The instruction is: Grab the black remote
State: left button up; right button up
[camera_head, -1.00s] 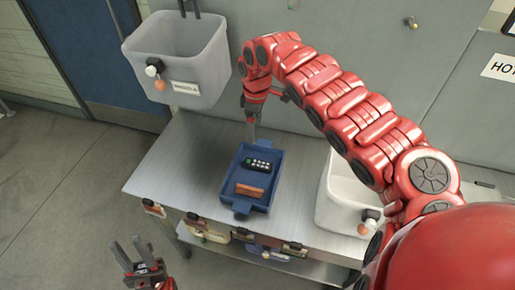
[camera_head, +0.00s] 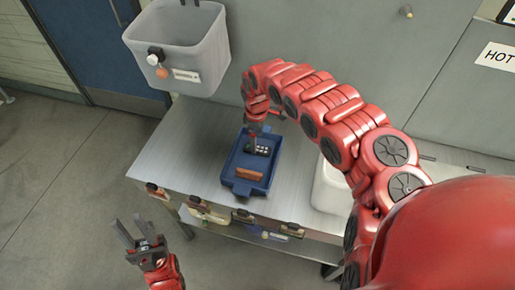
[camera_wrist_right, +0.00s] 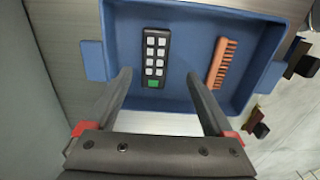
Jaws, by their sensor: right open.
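The black remote (camera_wrist_right: 155,57) has pale buttons and one green button. It lies in a blue tray (camera_wrist_right: 188,20), and in the head view the remote (camera_head: 262,150) shows partly behind my right gripper (camera_head: 255,143). In the right wrist view my right gripper (camera_wrist_right: 163,78) is open and empty. Its fingers are spread, with the remote between their lines and nearer the left finger. I cannot tell the exact height above the tray. My left gripper (camera_head: 137,232) is open and empty at the lower left of the head view, away from the table.
An orange comb (camera_wrist_right: 221,62) lies in the tray beside the remote; it also shows in the head view (camera_head: 250,173). The tray's walls surround both. A grey bin (camera_head: 180,45) hangs at the back left, and a white bin (camera_head: 328,190) stands right of the tray on the metal table (camera_head: 180,140).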

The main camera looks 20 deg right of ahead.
aim_at(258, 148)
jog(key=shift+w+d+f+p, duration=0.15)
jog(key=shift+f+p, duration=0.25)
jog(key=shift+f, duration=0.35)
jog(key=shift+w+a+f+p, duration=0.15)
jog(key=shift+f+p, duration=0.2)
jog(key=shift+f, duration=0.4)
jog(key=shift+w+d+f, duration=0.1)
jog(key=shift+f, duration=0.25)
jog(key=shift+d+f, duration=0.15)
jog(key=shift+f, duration=0.6)
grip_shut()
jog(key=shift+r, duration=0.1)
